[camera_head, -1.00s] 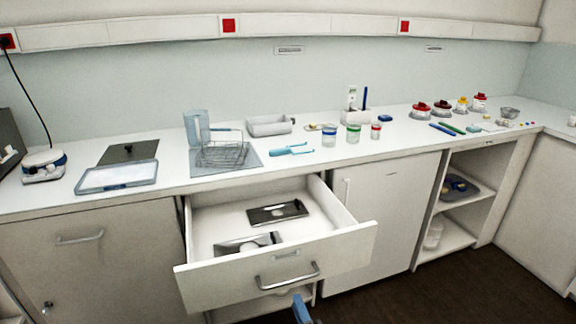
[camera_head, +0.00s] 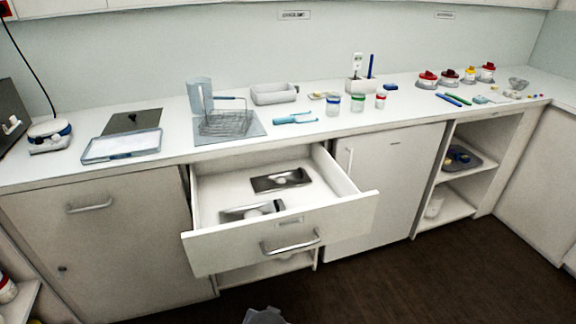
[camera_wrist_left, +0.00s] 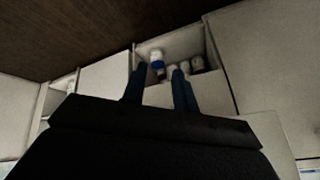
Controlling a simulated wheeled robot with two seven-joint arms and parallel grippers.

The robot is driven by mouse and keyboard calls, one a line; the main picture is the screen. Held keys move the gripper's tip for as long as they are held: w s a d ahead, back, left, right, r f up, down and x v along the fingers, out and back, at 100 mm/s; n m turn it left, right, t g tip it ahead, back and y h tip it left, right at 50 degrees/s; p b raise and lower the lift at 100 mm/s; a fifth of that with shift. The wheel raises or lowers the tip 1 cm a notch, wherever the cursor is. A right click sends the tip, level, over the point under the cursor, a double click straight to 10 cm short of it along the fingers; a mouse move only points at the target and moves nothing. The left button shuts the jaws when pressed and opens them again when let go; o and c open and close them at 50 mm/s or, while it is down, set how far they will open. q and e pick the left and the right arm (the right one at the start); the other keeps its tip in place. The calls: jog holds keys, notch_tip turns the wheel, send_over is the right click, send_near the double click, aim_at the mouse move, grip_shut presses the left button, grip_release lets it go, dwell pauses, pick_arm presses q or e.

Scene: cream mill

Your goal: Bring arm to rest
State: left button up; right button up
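My left gripper (camera_wrist_left: 158,78) shows in the left wrist view with its two dark fingers apart and nothing visible between them. Behind it are the cabinet fronts and an open compartment (camera_wrist_left: 205,40) holding several white containers, one with a blue band (camera_wrist_left: 158,64). In the head view neither gripper can be made out. A small grey piece at the bottom edge looks like part of my own body. My right gripper is not seen.
An open drawer (camera_head: 362,212) juts out below the counter, holding two dark, shiny flat items (camera_head: 281,180). The counter (camera_head: 290,145) carries a wire basket (camera_head: 226,123), jars (camera_head: 357,102) and a scale (camera_head: 50,136). The dark floor (camera_head: 400,285) before the cabinets is clear.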

pick_arm(q)
jog(key=s+a+g+h+p, duration=0.1)
jog(key=s+a+g+p, duration=0.1)
jog(key=s, duration=0.6)
jog(key=s+a+r+n+g+h+p, duration=0.1)
jog(key=s+a+g+p, duration=0.1)
jog(key=s+a+p, duration=0.2)
jog(key=s+a, duration=0.3)
jog(key=s, duration=0.2)
jog(key=shift+s+r, duration=0.2)
jog(key=shift+s, duration=0.1)
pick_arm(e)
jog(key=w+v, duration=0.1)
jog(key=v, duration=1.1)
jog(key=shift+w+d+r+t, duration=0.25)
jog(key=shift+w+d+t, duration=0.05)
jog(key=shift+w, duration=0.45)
pick_arm(q)
jog(key=shift+n, duration=0.3)
